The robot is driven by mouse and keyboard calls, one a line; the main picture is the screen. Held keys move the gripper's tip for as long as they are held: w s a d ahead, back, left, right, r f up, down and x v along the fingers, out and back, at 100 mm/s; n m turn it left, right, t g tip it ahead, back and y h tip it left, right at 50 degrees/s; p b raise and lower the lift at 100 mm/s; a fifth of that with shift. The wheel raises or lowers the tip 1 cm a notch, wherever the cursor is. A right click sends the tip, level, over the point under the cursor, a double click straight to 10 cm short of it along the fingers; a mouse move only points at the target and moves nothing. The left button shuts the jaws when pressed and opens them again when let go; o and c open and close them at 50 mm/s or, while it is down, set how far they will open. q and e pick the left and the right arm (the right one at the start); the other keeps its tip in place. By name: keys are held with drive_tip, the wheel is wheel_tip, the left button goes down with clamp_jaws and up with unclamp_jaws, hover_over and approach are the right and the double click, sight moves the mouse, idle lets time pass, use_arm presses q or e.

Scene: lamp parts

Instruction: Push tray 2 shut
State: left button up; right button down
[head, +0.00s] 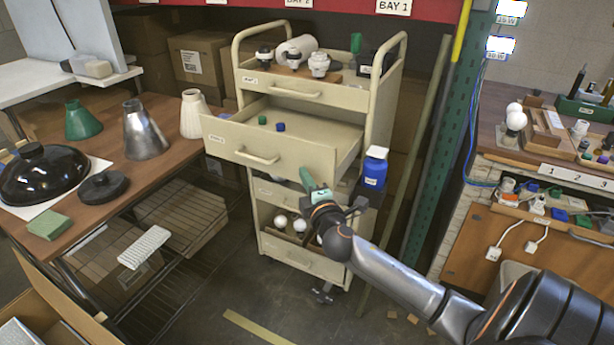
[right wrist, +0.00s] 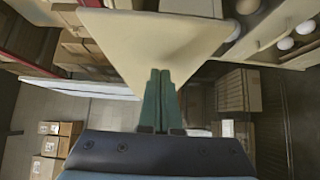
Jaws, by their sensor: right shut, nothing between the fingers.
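Tray 2 (head: 225,140) is the cream drawer below the top drawer of the cart. It is pulled well out toward the left front, with a bar handle (head: 257,157) on its front. A few small blue and green pieces lie in it. My right gripper (head: 307,178) is shut and empty, just below and right of the tray's front. In the right wrist view its green fingertips (right wrist: 160,78) overlap a cream panel (right wrist: 150,35); I cannot tell if they touch it. My left gripper is not in view.
The cart (head: 373,100) carries lamp parts on top. A blue bottle (head: 375,168) stands right of tray 2. The lowest drawer (head: 303,260) holds white bulbs. A wooden table (head: 170,160) with lamp shades is close on the left; a workbench (head: 545,155) is at right.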

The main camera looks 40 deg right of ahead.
sight(334, 144)
drive_tip(key=shift+w+d, duration=0.2)
drive_tip(key=shift+d, duration=0.2)
drive_tip(key=w+d, duration=0.1)
drive_tip(key=d, duration=0.2)
drive_tip(key=w+d+b, duration=0.1)
drive_tip(key=d, duration=0.3)
drive_tip(key=w+d, duration=0.2)
drive_tip(key=d, duration=0.1)
drive_tip(key=shift+d, duration=0.15)
drive_tip(key=d, duration=0.1)
drive_tip(key=w+d, duration=0.2)
drive_tip(key=d, duration=0.1)
drive_tip(key=shift+d+b, duration=0.1)
drive_tip(key=shift+b, duration=0.3)
drive_tip(key=shift+w+d, duration=0.15)
drive_tip(key=shift+d, duration=0.25)
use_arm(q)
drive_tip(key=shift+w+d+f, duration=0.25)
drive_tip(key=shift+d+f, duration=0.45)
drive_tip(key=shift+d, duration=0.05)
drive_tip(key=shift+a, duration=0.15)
use_arm(e)
drive_tip(key=shift+a, duration=0.2)
